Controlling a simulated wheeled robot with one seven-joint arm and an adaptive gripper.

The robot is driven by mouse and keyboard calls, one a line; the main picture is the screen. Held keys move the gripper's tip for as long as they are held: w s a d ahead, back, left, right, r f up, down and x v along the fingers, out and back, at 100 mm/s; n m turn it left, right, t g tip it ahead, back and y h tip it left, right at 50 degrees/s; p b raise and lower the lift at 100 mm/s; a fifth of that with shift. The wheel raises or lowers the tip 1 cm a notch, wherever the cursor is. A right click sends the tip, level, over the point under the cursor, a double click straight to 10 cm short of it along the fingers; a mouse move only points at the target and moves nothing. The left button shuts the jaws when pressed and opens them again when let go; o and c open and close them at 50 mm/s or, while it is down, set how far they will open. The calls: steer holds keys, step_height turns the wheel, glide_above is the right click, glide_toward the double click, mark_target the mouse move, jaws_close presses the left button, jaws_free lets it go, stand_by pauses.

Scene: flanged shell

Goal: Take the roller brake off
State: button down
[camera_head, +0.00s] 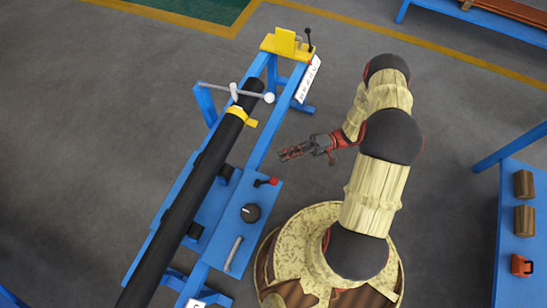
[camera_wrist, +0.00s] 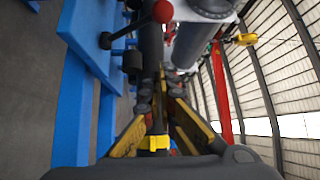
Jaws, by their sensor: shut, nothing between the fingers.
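A long black shell (camera_head: 192,190) lies along a blue stand (camera_head: 262,148). A blue panel on the stand's near side carries a lever with a red knob (camera_head: 273,181), a round black knob (camera_head: 250,213) and a grey bar handle (camera_head: 233,253). No label shows which one is the roller brake. My gripper (camera_head: 286,155) is shut and empty, right of the stand and apart from the levers. In the wrist view, my fingers (camera_wrist: 161,98) point forward, and a red knob (camera_wrist: 162,11) on a dark rod is at the top.
A grey crossbar with a white ball end (camera_head: 268,97) and a yellow piece (camera_head: 238,113) sit at the shell's far end. A yellow block (camera_head: 286,43) tops the stand's far end. A blue table (camera_head: 520,240) stands at right.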

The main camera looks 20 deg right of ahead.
steer(key=shift+w+d+f, duration=0.1)
steer(key=shift+d+f, duration=0.2)
steer(key=shift+d, duration=0.45)
steer(key=shift+w+d+f, duration=0.1)
steer(key=shift+d+f, duration=0.2)
steer(key=shift+d, duration=0.4)
